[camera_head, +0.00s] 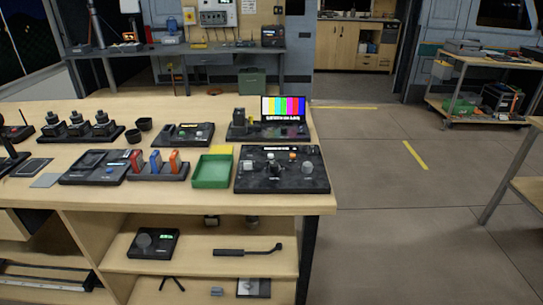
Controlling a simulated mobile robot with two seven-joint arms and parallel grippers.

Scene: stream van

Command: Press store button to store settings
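No button that I can read as a store button shows; the labels are too small to tell. A black control panel (282,180) with several knobs, a small lever and a small lit display lies at the table's front right corner. Behind it stands a black unit with a colour-bar screen (284,107). A smaller black device (184,134) with small coloured controls lies left of that. A flat black panel (95,167) lies at the front left. Another black device (153,243) with a round knob and green display sits on the shelf below. Neither of my grippers is in view.
The wooden table (210,201) also bears a green tray (212,172), a holder with blue and orange items (158,166) and dark cups. The floor (400,220) right of the table is clear up to a workbench (528,190). A cart (470,95) stands at the back right.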

